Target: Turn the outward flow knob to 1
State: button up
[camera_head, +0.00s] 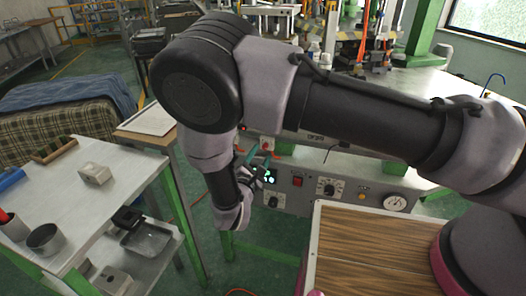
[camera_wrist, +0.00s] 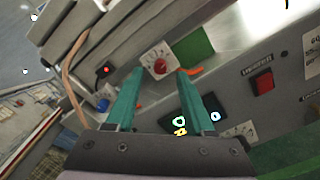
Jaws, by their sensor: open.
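The grey machine panel (camera_head: 310,192) stands in front of my arm. In the wrist view a red knob (camera_wrist: 160,66) sits on a white dial plate (camera_wrist: 152,54), which also shows in the head view (camera_head: 267,144). My gripper (camera_wrist: 160,72) is open, its two teal fingers on either side of the red knob in the picture. I cannot tell how far they are from it or whether they touch it. Other dial knobs (camera_head: 327,188) and (camera_head: 272,202) are on the panel front. I cannot read which knob is the outward flow one or its setting.
The panel also carries a lit display (camera_wrist: 178,122), a red switch (camera_wrist: 264,83) and a gauge (camera_head: 397,204). A wood-topped table (camera_head: 365,255) is at the front right, and a grey shelf cart (camera_head: 90,205) at left.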

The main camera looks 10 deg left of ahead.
aim_at(265, 148)
jog(key=shift+w+d, duration=0.1)
jog(key=shift+w, duration=1.4)
grip_shut()
